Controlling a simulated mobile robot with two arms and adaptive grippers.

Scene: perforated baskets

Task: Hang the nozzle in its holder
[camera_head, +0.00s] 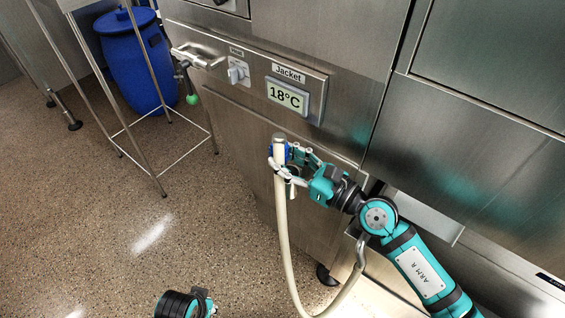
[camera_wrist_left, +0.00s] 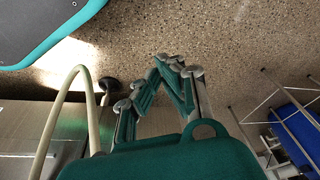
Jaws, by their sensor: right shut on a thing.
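The nozzle (camera_head: 279,149) is pale with a blue part and stands roughly upright. A cream hose (camera_head: 283,230) hangs from it, curving down and right; in the left wrist view the hose (camera_wrist_left: 62,110) forms an arch. My right gripper (camera_head: 286,158) is shut on the nozzle from the right, in front of the steel cabinet. A metal bracket (camera_head: 196,57) sticks out of the cabinet at upper left, apart from the nozzle; I cannot tell whether it is the holder. My left gripper (camera_wrist_left: 167,65) shows in the left wrist view with nothing seen between its fingers; its opening is unclear.
The cabinet carries a display reading 18°C (camera_head: 286,96) and a knob (camera_head: 237,72). A green ball (camera_head: 192,99) is below the bracket. A blue barrel (camera_head: 138,65) stands behind a thin metal frame (camera_head: 160,190). The speckled floor is open at lower left.

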